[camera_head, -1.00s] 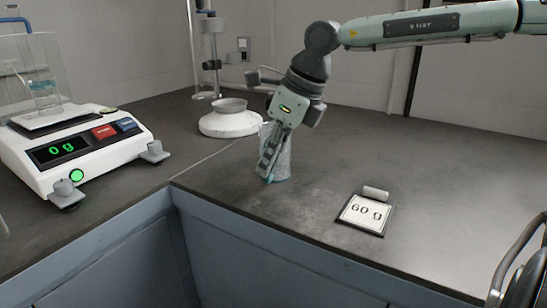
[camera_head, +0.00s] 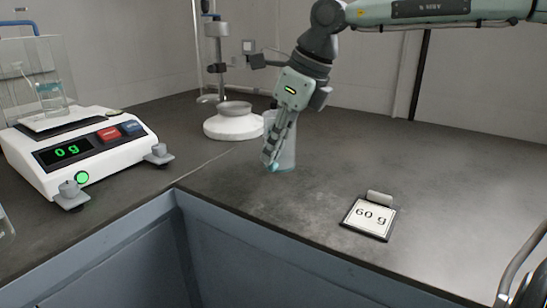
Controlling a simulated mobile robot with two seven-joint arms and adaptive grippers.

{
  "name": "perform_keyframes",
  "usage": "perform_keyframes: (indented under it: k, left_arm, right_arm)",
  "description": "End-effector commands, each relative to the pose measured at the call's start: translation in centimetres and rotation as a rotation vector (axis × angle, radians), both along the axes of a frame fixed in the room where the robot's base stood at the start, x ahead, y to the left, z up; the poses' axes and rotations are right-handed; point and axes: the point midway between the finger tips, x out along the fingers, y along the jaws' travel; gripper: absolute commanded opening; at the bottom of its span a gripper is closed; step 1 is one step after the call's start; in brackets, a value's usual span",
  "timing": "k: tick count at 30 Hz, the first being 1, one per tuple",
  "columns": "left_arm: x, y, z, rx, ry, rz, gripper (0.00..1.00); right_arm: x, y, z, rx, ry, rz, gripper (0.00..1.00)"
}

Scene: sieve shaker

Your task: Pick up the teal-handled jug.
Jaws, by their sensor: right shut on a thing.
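The jug (camera_head: 288,153) is a pale, translucent vessel standing upright on the dark bench near its inner corner. A small teal part shows low on its left side, at the fingertips; most of the handle is hidden by my fingers. My right gripper (camera_head: 271,160) reaches down from above, in front of the jug's left side, and is shut on the jug at the handle. The jug's base looks to be at bench height; I cannot tell if there is a gap under it. My left gripper is not in view.
A white balance (camera_head: 75,160) reading 0 g, with a glass shield (camera_head: 35,75), stands at left. A white round base with a dish (camera_head: 234,122) and a metal stand (camera_head: 216,60) are behind the jug. Bench to the right is clear.

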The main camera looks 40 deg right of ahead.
Motion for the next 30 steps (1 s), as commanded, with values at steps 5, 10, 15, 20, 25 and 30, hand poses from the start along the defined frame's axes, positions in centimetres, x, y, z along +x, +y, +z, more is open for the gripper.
perform_keyframes:
  k: [5,10,15,20,25,30]
  left_arm:
    - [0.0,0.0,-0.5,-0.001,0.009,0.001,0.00]
    - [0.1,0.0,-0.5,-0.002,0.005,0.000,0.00]
    - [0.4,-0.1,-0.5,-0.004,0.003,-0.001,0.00]
    - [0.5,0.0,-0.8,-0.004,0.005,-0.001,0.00]
    - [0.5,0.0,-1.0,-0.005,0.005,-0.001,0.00]
    - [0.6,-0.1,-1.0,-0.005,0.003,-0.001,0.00]
  right_arm:
    - [0.1,0.0,2.1,0.000,-0.006,0.000,0.00]
    - [0.1,0.0,3.7,-0.001,-0.004,0.000,0.00]
    - [0.1,0.0,5.0,-0.001,-0.004,0.001,0.00]
    - [0.1,0.0,5.9,0.001,-0.003,0.000,0.00]
    - [0.0,0.0,6.4,-0.001,-0.003,0.000,0.00]
    - [0.0,0.0,6.7,0.000,-0.002,0.001,0.00]
